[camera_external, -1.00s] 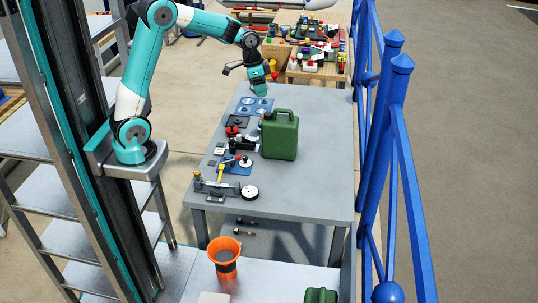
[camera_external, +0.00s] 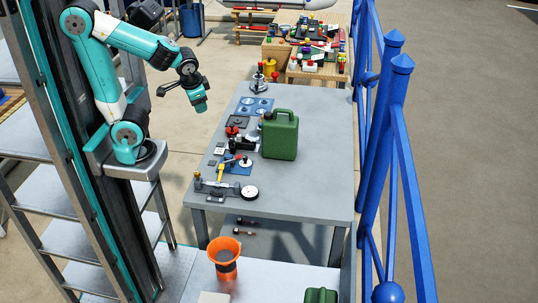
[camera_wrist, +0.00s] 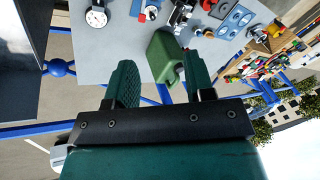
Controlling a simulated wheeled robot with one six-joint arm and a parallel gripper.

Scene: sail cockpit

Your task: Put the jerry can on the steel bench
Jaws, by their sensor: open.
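My gripper (camera_external: 201,107) is in the air left of the bench's far part, apart from the can. In the wrist view my gripper (camera_wrist: 160,85) has its two fingers spread with nothing between them. Part of another green can (camera_external: 320,296) shows at the bottom edge, on a lower light surface.
Small tools and gauges (camera_external: 235,150) lie along the bench's left side. A blue railing (camera_external: 385,150) runs along the right. The bench's near right part is clear.

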